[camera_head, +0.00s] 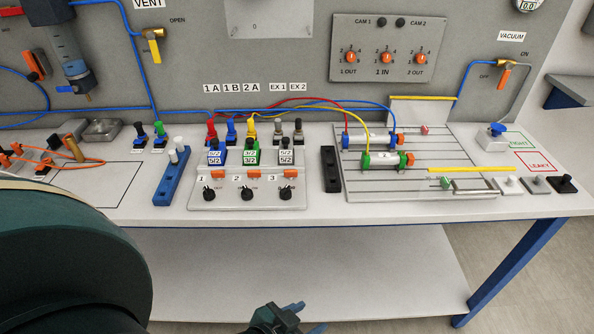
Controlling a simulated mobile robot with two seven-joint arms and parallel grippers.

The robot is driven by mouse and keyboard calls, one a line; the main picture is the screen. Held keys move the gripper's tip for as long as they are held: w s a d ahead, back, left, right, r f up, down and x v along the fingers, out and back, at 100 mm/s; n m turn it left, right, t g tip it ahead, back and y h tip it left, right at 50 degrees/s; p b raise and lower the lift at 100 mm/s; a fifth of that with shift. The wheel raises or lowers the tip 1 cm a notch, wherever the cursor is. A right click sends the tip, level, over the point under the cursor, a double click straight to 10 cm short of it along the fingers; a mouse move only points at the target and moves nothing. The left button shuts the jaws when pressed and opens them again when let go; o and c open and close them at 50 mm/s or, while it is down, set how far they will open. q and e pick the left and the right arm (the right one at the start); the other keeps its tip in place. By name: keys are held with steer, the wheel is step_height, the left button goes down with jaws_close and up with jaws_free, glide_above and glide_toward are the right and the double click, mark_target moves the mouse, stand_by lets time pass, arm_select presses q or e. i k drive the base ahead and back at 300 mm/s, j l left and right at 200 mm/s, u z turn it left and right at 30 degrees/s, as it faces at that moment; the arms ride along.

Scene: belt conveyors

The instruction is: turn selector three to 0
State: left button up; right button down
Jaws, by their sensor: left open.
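Selector three (286,193) is a black knob at the right end of the front row on the grey valve panel (232,203), by the label 3. Its pointer setting is too small to read. The knobs of selector one (209,194) and selector two (247,194) sit to its left. My left gripper (292,314) is at the bottom edge, partly cut off, in front of and below the bench edge. It is open, seems empty, and is well apart from the knob. My right gripper is not in view.
Valve blocks with coloured hoses stand behind the knobs. A blue rack (171,178) is left of the panel, and a black block (330,169) is right of it. A slotted plate (420,135) with cylinders lies further right. The bench's front strip is clear.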

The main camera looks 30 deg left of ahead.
mark_target(285, 194)
steer(key=j+u, duration=0.2)
steer(key=u, duration=0.15)
steer(key=j+u, duration=0.15)
steer(key=u, duration=0.2)
steer(key=j+u, duration=0.2)
steer(key=u, duration=0.15)
steer(key=i+l, duration=0.05)
